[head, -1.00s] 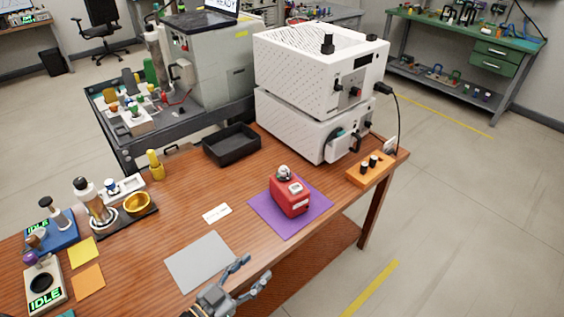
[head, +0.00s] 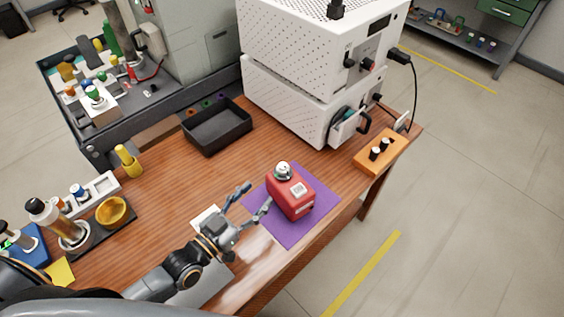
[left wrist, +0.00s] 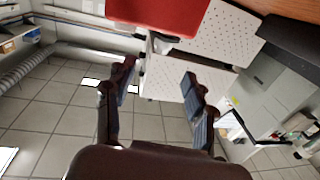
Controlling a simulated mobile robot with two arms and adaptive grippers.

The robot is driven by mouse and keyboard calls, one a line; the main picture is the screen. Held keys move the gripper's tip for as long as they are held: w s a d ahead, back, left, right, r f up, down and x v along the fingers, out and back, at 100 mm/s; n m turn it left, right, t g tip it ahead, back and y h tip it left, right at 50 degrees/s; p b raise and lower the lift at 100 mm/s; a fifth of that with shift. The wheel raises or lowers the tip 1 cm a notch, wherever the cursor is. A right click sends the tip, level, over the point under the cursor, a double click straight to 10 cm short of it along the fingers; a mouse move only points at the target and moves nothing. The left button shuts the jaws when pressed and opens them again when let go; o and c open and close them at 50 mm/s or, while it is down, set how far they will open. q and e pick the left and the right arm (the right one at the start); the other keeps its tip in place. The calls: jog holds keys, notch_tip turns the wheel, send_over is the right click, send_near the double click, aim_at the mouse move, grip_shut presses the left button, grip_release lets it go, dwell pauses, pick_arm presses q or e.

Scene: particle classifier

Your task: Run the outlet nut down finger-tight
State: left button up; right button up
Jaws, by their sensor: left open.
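A red box-shaped unit (head: 292,195) stands upright on a purple mat (head: 289,236). A round silver fitting (head: 282,171) with a dark spot sits on its top; I cannot tell which part is the outlet nut. My left gripper (head: 253,199) is open and empty, just left of the red unit and apart from it. In the left wrist view the red unit (left wrist: 170,15) fills the top edge, with a metal stem (left wrist: 150,42) beside it, beyond the open fingers (left wrist: 158,76). My right gripper is not in view.
Stacked white perforated instruments (head: 285,100) stand behind the mat. A gold bowl (head: 112,211) stands at the left. The table's front edge runs close to the mat.

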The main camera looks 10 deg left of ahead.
aim_at(278, 172)
pick_arm(q)
jog(key=p+x, duration=0.1)
jog(key=x, duration=1.1)
jog(key=shift+a+f, duration=0.1)
jog(key=shift+a, duration=0.05)
jog(key=shift+s, duration=0.1)
jog(key=shift+c, duration=0.2)
grip_shut()
jog(key=shift+f+m+g+h+b, duration=0.25)
jog(key=shift+m+h+b, duration=0.3)
jog(key=shift+b, duration=0.35)
jog(key=shift+r+m+g+h+b, duration=0.15)
jog(key=shift+m+g+h+b, duration=0.15)
jog(key=shift+h+b, duration=0.25)
jog(key=shift+r, duration=0.1)
